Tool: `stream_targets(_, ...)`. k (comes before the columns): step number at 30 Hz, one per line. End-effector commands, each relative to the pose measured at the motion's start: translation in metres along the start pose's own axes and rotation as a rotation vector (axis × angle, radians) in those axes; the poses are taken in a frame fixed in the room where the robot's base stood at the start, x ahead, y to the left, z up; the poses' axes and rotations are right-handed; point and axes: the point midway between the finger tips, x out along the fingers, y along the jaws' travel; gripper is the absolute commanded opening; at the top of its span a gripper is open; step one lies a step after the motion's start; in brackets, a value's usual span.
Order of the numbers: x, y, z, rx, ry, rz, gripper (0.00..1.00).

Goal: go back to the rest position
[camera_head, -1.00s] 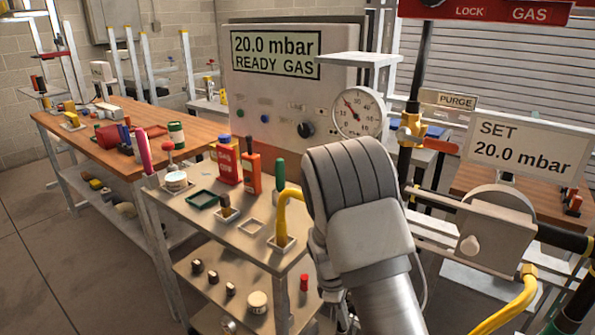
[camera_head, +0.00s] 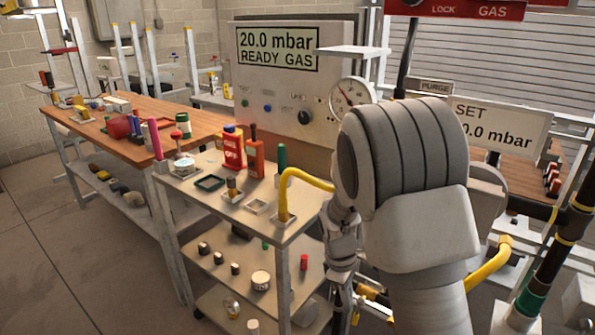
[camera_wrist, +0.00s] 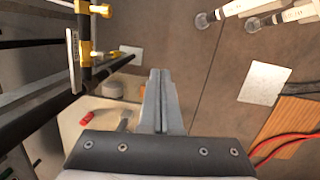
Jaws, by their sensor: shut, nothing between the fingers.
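My gripper (camera_wrist: 160,75) shows in the wrist view with its two fingers together and nothing between them. It points down toward the bare floor (camera_wrist: 215,100). In the head view my arm fills the middle right, in front of the gas test panel, and the fingertips cannot be made out there. The panel's display (camera_head: 277,48) reads 20.0 mbar READY GAS. A round pressure gauge (camera_head: 351,97) sits partly behind my arm. A SET sign (camera_head: 497,125) is partly covered by my arm.
A grey cart (camera_head: 215,235) with bottles, trays and a yellow hose (camera_head: 305,178) stands left of my arm. A wooden workbench (camera_head: 130,143) is further left. Dark pipes (camera_head: 555,230) run at the right. In the wrist view, a black pipe (camera_wrist: 45,118) and brass fittings (camera_wrist: 85,50) lie left of the fingers.

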Motion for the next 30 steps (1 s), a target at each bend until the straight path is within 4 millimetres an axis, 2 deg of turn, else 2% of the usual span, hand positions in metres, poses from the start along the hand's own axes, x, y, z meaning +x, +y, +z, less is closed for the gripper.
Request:
stream_targets(1,-0.018,-0.001,0.005,0.044,0.029,0.008,0.0)
stream_targets(6,-0.07,-0.011,0.027,0.204,0.115,0.024,0.0)
stream_targets(15,-0.147,-0.043,0.073,0.475,0.263,0.049,0.0)
stream_targets(24,-0.197,-0.089,0.121,0.729,0.407,0.078,0.0)
stream_targets(30,-0.214,-0.12,0.148,0.881,0.492,0.096,0.0)
